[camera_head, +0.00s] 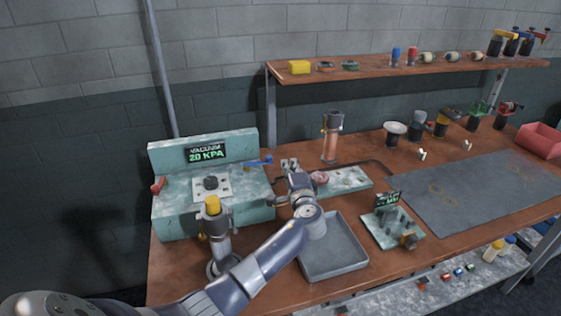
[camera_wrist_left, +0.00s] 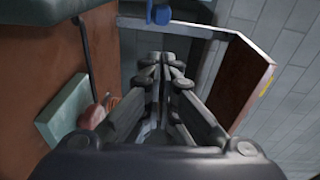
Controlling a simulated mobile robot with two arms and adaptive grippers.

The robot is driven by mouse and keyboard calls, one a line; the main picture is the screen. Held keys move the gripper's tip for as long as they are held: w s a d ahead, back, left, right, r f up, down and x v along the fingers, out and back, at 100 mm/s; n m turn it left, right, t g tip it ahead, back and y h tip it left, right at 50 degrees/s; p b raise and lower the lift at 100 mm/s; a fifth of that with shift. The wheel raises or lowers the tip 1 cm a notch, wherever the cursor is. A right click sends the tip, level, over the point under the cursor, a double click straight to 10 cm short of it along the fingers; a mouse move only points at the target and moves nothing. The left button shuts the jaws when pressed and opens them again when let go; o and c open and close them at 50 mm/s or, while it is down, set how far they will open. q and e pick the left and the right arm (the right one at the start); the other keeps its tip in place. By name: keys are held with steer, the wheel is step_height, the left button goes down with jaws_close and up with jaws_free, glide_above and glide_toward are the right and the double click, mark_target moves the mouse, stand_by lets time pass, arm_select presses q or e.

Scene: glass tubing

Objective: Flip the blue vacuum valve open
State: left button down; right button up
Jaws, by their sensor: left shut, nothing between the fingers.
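The teal vacuum box (camera_head: 165,222) stands at the back left of the bench, with a display reading 20 KPA. The blue valve handle (camera_head: 258,161) sticks out at the box's right end, lying nearly level. My left gripper (camera_head: 289,163) is shut and empty, just right of the blue handle, with a small gap between them in the head view. In the left wrist view the closed fingertips (camera_wrist_left: 160,58) point towards a rounded blue part (camera_wrist_left: 160,14) at the top edge, which looks like the valve handle but is cut off. My right gripper is not in view.
A red handle (camera_head: 158,185) is on the box's left end. A yellow-topped cylinder (camera_head: 212,205) stands before it. A grey tray (camera_head: 333,262), a small gauge block (camera_head: 393,230) and a copper-coloured cylinder (camera_head: 331,140) are nearby. A shelf (camera_head: 375,72) runs above the bench.

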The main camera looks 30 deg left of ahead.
mark_target(258, 162)
arm_select(q)
steer(key=shift+n+g+y, duration=0.4)
steer(key=shift+y, duration=0.1)
steer(key=shift+w+a+r+b, duration=0.1)
steer(key=shift+w+a+b, duration=0.1)
steer(key=shift+a+b, duration=0.4)
steer(key=shift+w+a+b, duration=0.15)
steer(key=shift+a+b, duration=0.15)
steer(key=shift+a, duration=0.65)
steer(key=shift+w+a+r+b, duration=0.1)
steer(key=shift+w+a+b, duration=0.1)
steer(key=shift+a+b, duration=0.4)
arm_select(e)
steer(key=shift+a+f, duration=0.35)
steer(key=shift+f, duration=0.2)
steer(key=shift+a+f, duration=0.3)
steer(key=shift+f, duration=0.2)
